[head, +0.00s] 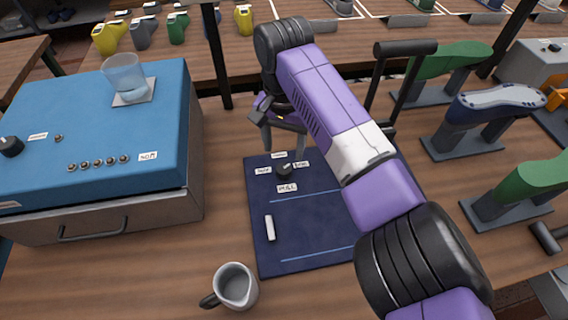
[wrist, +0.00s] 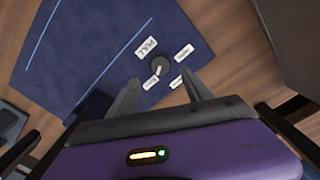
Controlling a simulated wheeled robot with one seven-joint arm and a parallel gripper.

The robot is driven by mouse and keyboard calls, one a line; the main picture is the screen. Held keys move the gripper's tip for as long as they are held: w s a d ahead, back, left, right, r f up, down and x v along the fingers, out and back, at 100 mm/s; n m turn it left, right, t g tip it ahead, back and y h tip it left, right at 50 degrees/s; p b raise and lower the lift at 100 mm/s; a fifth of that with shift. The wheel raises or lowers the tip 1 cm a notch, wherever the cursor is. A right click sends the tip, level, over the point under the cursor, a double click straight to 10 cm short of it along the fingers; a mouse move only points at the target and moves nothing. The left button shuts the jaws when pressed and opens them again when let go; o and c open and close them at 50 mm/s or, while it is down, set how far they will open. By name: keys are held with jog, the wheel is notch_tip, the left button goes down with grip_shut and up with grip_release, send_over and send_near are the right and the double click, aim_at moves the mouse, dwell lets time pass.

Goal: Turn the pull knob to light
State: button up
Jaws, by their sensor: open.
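The pull knob (head: 284,171) is a small dark round knob on a navy mat (head: 315,235), ringed by small white labels. The label reading PULL (head: 287,188) lies on its near side in the head view. In the wrist view the knob (wrist: 160,66) carries a pale pointer line aimed at the lower-left label (wrist: 150,82); the other labels' words are too small to read surely. My gripper (head: 285,152) is open and empty, above and just behind the knob. In the wrist view its fingers (wrist: 160,88) point toward the knob, one on each side, apparently not touching it.
A white stick-like piece (head: 270,228) lies on the mat's left part. A grey mug (head: 236,287) stands in front. A blue-topped cabinet (head: 90,120) holding a glass (head: 125,78) is at left. Shoe lasts on stands, including a green one (head: 520,185), fill the right.

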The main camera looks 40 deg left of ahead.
aim_at(284, 168)
notch_tip(284, 168, down, 8)
jog(key=shift+r+p, duration=0.15)
jog(key=shift+p, duration=0.15)
jog(key=shift+c, duration=0.2)
grip_shut()
